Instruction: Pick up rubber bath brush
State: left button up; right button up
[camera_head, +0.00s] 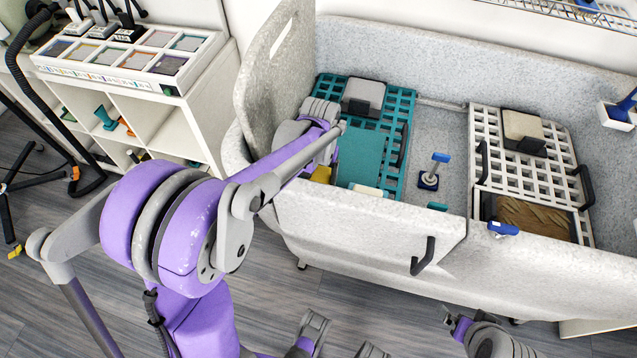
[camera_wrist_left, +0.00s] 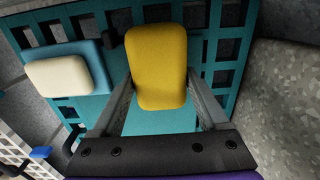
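A yellow rounded block (camera_wrist_left: 158,65), which may be the rubber bath brush, lies over the teal grid rack in the left wrist view; no bristles show. A small part of the yellow block (camera_head: 321,174) shows in the head view by the tub's front wall. My left gripper (camera_wrist_left: 160,78) has its fingers spread, one on each side of the block; whether they touch it I cannot tell. In the head view the left forearm hides most of this gripper.
A cream-topped teal block (camera_wrist_left: 65,77) lies beside the yellow one. The teal rack (camera_head: 360,150) carries a grey-topped block (camera_head: 363,96). A blue-handled tool (camera_head: 436,170) stands on the tub floor. A white rack (camera_head: 492,175) is at right. The tub's front wall (camera_head: 350,215) stands close below the left gripper.

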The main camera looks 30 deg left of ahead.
aim_at(320, 176)
pick_arm(q)
jog(key=c, duration=0.8)
notch_tip(320, 176, up, 10)
jog(key=shift+r+p, duration=0.1)
jog(key=shift+p, duration=0.6)
jog(key=o, duration=0.8)
jog(key=c, duration=0.6)
